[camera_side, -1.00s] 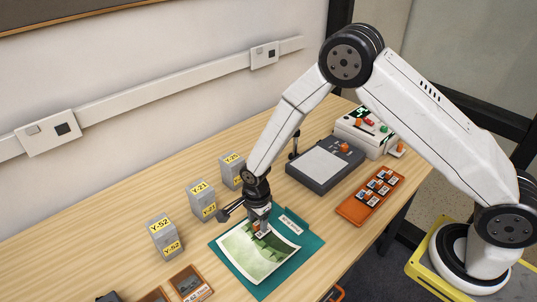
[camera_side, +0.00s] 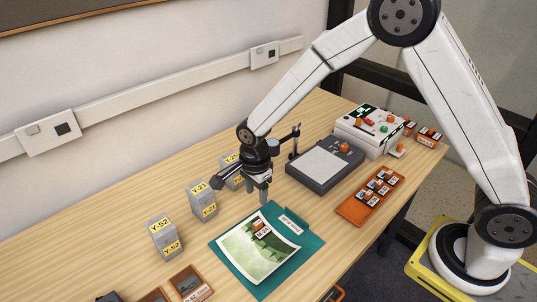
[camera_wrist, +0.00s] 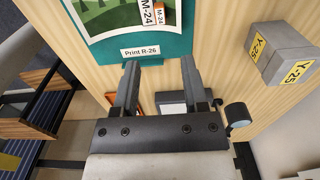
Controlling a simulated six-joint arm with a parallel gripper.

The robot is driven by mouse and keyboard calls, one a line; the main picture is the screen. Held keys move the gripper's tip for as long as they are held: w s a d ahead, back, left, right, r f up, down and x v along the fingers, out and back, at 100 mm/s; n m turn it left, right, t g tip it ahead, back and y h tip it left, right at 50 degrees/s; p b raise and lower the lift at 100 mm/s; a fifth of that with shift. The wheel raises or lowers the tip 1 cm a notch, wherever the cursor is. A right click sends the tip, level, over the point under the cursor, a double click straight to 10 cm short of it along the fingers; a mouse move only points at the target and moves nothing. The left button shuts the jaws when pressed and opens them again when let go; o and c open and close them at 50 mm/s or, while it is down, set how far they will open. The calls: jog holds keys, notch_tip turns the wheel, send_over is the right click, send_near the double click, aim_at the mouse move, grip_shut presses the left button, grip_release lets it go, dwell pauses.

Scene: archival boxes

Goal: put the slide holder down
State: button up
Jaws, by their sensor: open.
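The slide holder (camera_side: 262,228), small and orange with a white M-24 label, lies on the green landscape print (camera_side: 245,255). The print rests on a teal folder (camera_side: 296,262). In the wrist view the slide holder (camera_wrist: 152,14) shows at the top edge, partly cut off, above the folder's "Print R-26" label (camera_wrist: 147,50). My gripper (camera_side: 264,198) is raised above the back of the folder, apart from the slide holder. Its two fingers (camera_wrist: 171,66) are spread with nothing between them.
Grey boxes Y-52 (camera_side: 163,238), Y-21 (camera_side: 203,200) and Y-25 (camera_side: 229,172) stand along the back left. A grey light pad (camera_side: 325,165), an orange tray (camera_side: 355,210) of slide holders and a white device (camera_side: 362,137) are to the right. Bare wood lies between.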

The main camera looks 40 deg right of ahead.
jog(key=shift+r, duration=0.15)
dwell(0.5)
jog(key=s+d+r+n+t, duration=0.1)
jog(key=s+d+r+n, duration=0.2)
jog(key=s+d+n, duration=0.2)
jog(key=s+d+r+n+t, duration=0.1)
jog(key=s+d+r+n, duration=0.3)
jog(key=s+n, duration=0.6)
jog(key=shift+d+r+n+t, duration=0.15)
jog(key=shift+d+n+t, duration=0.15)
jog(key=shift+d+n, duration=1.1)
jog(key=shift+a, duration=0.1)
jog(key=shift+o, duration=0.5)
jog(key=shift+w, duration=0.1)
